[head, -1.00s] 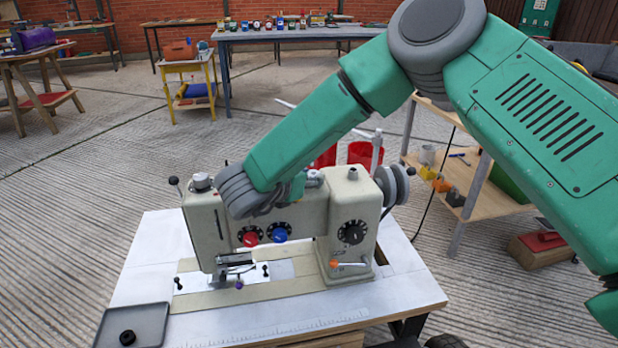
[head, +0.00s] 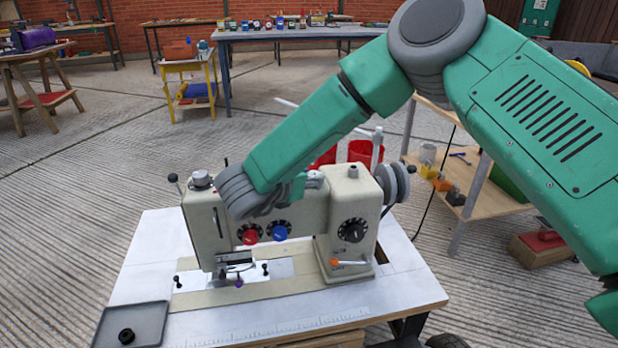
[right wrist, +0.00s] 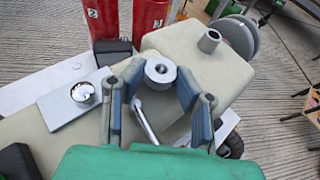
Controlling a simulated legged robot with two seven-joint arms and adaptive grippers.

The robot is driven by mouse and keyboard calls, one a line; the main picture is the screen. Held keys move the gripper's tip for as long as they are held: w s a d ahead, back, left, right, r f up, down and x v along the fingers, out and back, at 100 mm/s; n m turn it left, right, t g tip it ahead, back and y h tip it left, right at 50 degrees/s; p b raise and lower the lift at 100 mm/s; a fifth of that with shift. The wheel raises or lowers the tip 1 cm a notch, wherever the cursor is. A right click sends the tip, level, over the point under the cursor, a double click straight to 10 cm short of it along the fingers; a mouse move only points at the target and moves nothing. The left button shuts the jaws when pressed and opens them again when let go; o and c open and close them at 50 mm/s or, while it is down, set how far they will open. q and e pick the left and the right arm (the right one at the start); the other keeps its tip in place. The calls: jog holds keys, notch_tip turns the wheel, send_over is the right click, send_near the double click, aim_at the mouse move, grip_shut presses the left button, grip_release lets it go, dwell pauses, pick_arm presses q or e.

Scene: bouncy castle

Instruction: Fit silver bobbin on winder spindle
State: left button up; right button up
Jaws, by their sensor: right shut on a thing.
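The silver bobbin (right wrist: 160,70), a short cylinder with a dark centre hole, sits between the fingertips of my right gripper (right wrist: 155,92), which is shut on it. In the head view the right gripper (head: 300,186) is low over the sewing machine's (head: 338,215) top, and the bobbin (head: 315,179) shows as a small grey patch beside it. A thin metal lever (right wrist: 146,122) lies between the fingers, just below the bobbin in the wrist view. I cannot make out the winder spindle, nor whether the bobbin is around it. My left gripper is not in view.
A short hollow post (right wrist: 209,40) stands on the machine's raised end, close to the gripper. A handwheel (head: 394,184) is at its right. A grey tray (head: 152,316) with a black ring lies on the table's front left. Red canisters (right wrist: 149,16) stand behind.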

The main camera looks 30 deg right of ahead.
jog(key=o, duration=1.1)
jog(key=v, duration=1.2)
jog(key=shift+a+f, duration=0.1)
jog(key=shift+f, duration=0.05)
